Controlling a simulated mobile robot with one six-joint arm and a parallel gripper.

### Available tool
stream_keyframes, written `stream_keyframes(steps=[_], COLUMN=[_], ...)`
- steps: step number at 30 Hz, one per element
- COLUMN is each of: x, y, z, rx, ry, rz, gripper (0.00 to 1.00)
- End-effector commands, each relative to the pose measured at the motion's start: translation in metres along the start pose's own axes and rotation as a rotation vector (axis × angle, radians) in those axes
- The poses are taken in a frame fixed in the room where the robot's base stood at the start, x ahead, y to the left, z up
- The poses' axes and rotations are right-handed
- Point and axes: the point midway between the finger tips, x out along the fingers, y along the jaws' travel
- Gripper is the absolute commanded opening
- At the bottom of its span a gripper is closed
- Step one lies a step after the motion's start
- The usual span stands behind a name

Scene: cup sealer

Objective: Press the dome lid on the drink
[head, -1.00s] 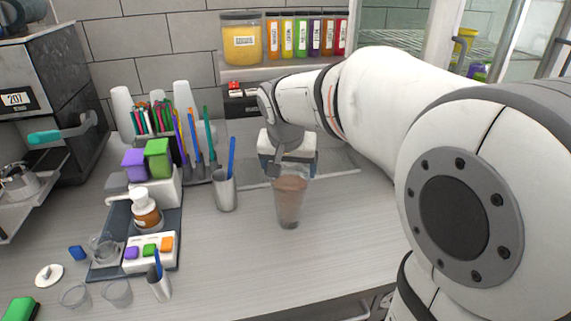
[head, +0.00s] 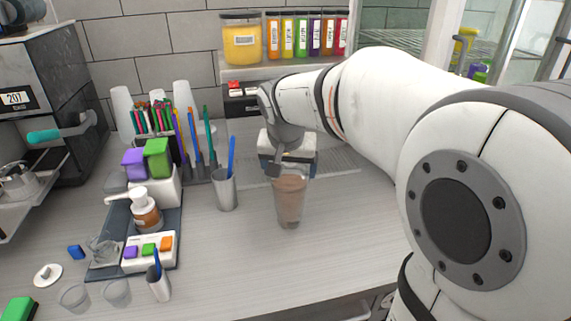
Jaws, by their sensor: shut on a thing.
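The drink (head: 290,203) is a clear cup of brown liquid standing upright on the counter, in the middle of the head view. My gripper (head: 285,169) points down right over the cup's mouth, at its rim. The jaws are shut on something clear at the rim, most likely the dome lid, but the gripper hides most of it. I cannot tell how the lid sits on the rim.
A metal cup with a blue straw (head: 225,190) stands just left of the drink. A dark tray (head: 172,222) with a pump bottle (head: 146,212) lies further left. Small clear cups (head: 117,292) stand at the front left. The counter right of the drink is clear.

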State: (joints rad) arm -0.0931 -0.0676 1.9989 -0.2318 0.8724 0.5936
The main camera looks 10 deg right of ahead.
Motion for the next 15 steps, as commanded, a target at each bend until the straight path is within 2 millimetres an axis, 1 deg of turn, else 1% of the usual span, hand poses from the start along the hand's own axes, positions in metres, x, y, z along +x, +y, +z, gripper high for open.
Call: stream_keyframes(steps=[14, 15], x=[0.0003, 0.0003], y=[0.0, 0.0], z=[0.0002, 0.0002], rx=[0.0, 0.0], ry=[0.0, 0.0], rz=[0.0, 0.0], gripper=[0.63, 0.84])
